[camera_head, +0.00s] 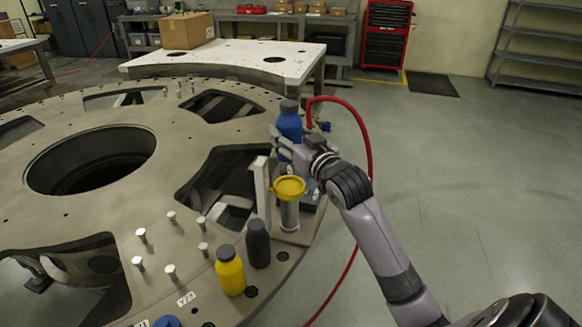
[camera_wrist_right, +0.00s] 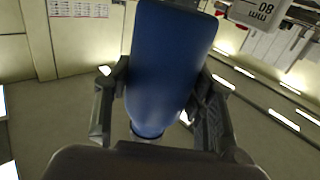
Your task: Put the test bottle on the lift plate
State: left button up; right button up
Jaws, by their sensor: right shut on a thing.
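The blue bottle with a dark grey cap (camera_head: 290,121) is upright in my right gripper (camera_head: 287,143), at the right edge of the big turret plate (camera_head: 100,205). The fingers close around its sides. In the right wrist view the blue bottle (camera_wrist_right: 168,65) fills the middle, between the two fingers (camera_wrist_right: 160,100). Just below the gripper is a dark blue device (camera_head: 310,198), partly hidden by the yellow-topped cylinder and my arm. I cannot tell for sure which part is the lift plate. My left gripper is out of view.
A metal cylinder with a yellow top (camera_head: 290,195) and an upright post (camera_head: 262,190) stand close by. A yellow bottle (camera_head: 230,272), a black bottle (camera_head: 258,245) and several pegs (camera_head: 141,236) stand nearer. A red hose (camera_head: 369,150) curves beside my arm. Floor on the right is clear.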

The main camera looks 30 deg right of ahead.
notch_tip(320, 180, down, 5)
jog(key=shift+r, duration=0.1)
notch_tip(320, 180, down, 4)
jog(key=shift+f+p, duration=0.1)
jog(key=shift+p, duration=0.2)
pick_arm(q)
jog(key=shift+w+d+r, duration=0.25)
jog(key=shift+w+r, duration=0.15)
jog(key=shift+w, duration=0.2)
pick_arm(e)
jog(key=shift+f, duration=0.1)
jog(key=shift+f, duration=0.2)
jog(key=o, duration=1.4)
jog(key=shift+f, duration=0.1)
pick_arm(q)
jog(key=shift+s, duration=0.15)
